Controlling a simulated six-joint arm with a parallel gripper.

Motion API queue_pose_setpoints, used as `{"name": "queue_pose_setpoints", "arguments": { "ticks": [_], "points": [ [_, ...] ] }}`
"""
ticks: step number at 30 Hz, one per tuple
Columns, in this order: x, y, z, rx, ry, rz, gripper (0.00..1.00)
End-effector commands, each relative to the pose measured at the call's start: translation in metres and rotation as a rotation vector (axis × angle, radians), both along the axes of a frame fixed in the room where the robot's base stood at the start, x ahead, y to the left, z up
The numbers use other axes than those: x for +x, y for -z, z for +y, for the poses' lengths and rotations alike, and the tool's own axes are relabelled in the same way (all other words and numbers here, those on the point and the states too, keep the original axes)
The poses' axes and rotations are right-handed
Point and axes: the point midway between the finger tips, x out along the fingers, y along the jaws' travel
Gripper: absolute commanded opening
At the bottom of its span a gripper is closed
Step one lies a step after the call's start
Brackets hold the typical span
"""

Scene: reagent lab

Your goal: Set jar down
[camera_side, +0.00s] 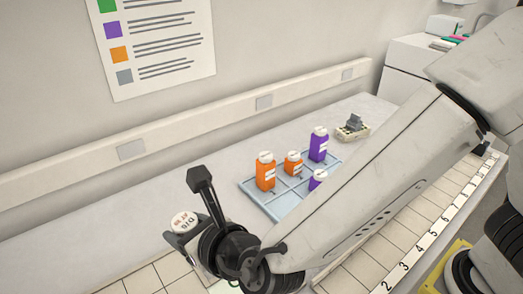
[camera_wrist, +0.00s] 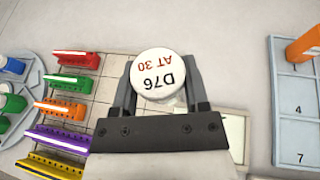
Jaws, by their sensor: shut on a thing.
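The jar has a round white lid marked "D76 AT 30" and shows in the wrist view (camera_wrist: 160,72) and at the lower left of the side view (camera_side: 184,222). My gripper (camera_wrist: 160,85) is shut on it, with one dark finger on each side. In the side view my gripper (camera_side: 190,212) holds the jar in front of the wall-side counter, left of the blue tray. The jar's body is mostly hidden below its lid, and I cannot tell whether its base touches anything.
A pale blue compartment tray (camera_side: 258,204) holds orange (camera_side: 265,174) and purple (camera_side: 318,146) bottles. In the wrist view, coloured slotted blocks (camera_wrist: 60,108) lie on a tiled grid at left, beside a round tray (camera_wrist: 32,72). A pale frame (camera_wrist: 245,140) lies right of my gripper.

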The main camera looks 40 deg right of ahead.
Motion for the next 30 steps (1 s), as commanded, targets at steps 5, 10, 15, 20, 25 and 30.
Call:
{"name": "queue_pose_setpoints", "arguments": {
  "ticks": [5,10,15,20,25,30],
  "points": [
    [-0.013,0.014,0.01,-0.007,-0.026,0.002,0.0],
    [-0.012,0.034,0.009,-0.005,-0.026,0.001,0.0],
    [-0.012,0.047,0.009,-0.004,-0.026,0.001,0.0],
    [-0.012,0.05,0.009,0.0,-0.025,0.0,0.0],
    [-0.01,0.051,0.011,0.0,-0.025,0.0,0.0],
    [-0.002,0.056,0.017,-0.001,-0.024,0.001,0.0]
  ]
}}
